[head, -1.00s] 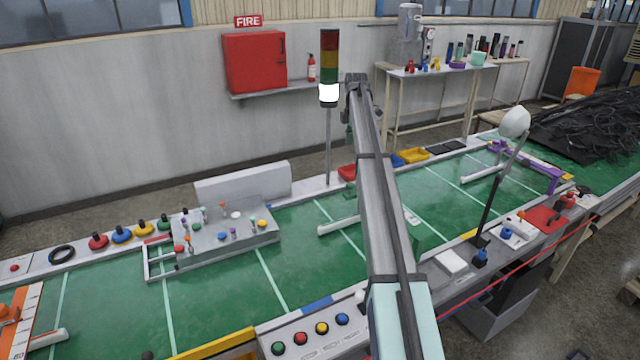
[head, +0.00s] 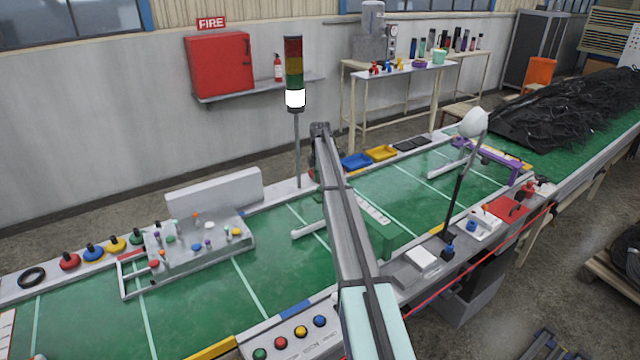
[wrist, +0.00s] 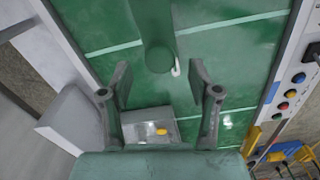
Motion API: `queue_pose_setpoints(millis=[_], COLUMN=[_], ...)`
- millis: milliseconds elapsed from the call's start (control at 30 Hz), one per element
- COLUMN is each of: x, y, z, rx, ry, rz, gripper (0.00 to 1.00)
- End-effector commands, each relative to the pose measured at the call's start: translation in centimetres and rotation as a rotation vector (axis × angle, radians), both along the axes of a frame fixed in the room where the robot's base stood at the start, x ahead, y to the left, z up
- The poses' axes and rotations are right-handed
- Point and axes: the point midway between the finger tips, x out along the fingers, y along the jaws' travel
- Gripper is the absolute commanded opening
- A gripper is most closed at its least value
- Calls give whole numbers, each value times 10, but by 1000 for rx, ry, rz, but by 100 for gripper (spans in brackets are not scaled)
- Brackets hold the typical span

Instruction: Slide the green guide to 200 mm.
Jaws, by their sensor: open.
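In the head view a green block-like part (head: 400,236) stands on the belt just right of my arm, with a pale marked strip on top. I take it for the green guide; the strip's figures are too small to read, and my arm hides part of it. In the wrist view a green rounded part (wrist: 157,45) sits ahead of and between my fingertips; I cannot tell whether it belongs to the guide. My gripper (wrist: 158,78) is open, its two fingers spread with nothing between them. The head view does not show the fingers.
A grey fixture with coloured knobs (head: 205,236) stands on the belt at left, its pale back panel (head: 214,198) behind. A stack light (head: 295,75) rises at the far edge. A lamp on a thin pole (head: 474,122) stands at right. Green belt (head: 270,275) lies clear between.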

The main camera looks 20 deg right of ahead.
Motion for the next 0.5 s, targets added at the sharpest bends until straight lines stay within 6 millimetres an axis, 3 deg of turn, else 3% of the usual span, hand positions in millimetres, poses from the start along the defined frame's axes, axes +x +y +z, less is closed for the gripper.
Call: queue_pose_setpoints(millis=[200,500], x=[0,0], y=[0,0], z=[-18,-21], rx=[0,0], ry=[0,0], rz=[0,0], gripper=[62,62])
